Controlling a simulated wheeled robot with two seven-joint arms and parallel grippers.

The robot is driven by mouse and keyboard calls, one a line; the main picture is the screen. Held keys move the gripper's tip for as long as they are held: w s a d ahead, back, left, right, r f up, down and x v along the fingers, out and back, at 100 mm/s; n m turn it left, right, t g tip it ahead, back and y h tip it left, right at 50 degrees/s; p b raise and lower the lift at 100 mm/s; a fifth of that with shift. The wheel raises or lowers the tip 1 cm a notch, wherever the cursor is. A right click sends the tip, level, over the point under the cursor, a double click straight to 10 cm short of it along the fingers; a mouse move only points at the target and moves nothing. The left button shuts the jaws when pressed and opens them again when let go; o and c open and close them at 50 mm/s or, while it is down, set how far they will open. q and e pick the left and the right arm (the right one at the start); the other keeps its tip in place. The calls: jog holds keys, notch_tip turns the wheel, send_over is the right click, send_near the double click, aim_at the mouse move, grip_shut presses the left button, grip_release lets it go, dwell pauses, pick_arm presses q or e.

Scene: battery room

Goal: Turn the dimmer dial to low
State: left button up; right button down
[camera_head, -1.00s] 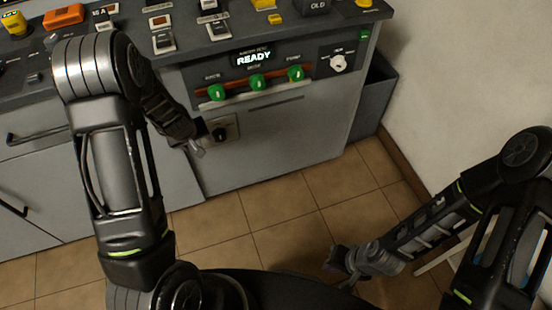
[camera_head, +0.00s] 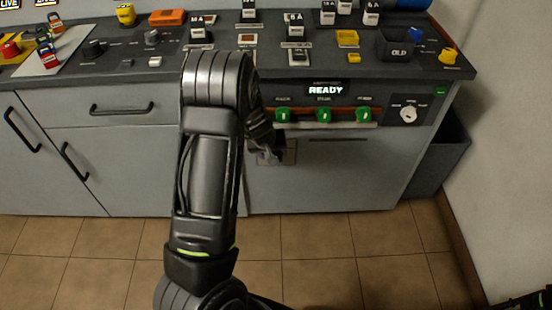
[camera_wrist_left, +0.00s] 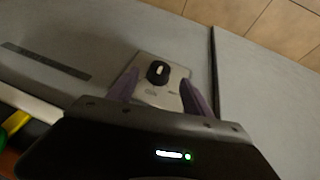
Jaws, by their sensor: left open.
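A small plate (camera_head: 263,158) is on the front of the grey cabinet, below the left end of the green-knob row, partly hidden by my left arm. In the left wrist view, the plate (camera_wrist_left: 149,95) carries a black dial (camera_wrist_left: 157,72) with a white pointer mark. Its small lettering is unreadable. My left gripper (camera_wrist_left: 158,88) is open, with one purple finger on each side of the dial; I cannot tell whether either touches it. In the head view this gripper (camera_head: 284,152) is mostly hidden behind its arm.
Above the plate are several green knobs (camera_head: 324,115) under a READY display (camera_head: 325,90), with a white rotary knob (camera_head: 408,114) to the right. The countertop holds switches and an OLD bin (camera_head: 398,46). A dark bin (camera_head: 437,160) stands beside the cabinet. The tiled floor in front is clear.

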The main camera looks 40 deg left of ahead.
pick_arm(q)
jog(key=b+x, duration=0.1)
jog(key=x, duration=0.4)
jog(key=shift+w+f, duration=0.15)
jog(key=shift+f, duration=0.15)
jog(key=shift+c, duration=0.6)
grip_shut()
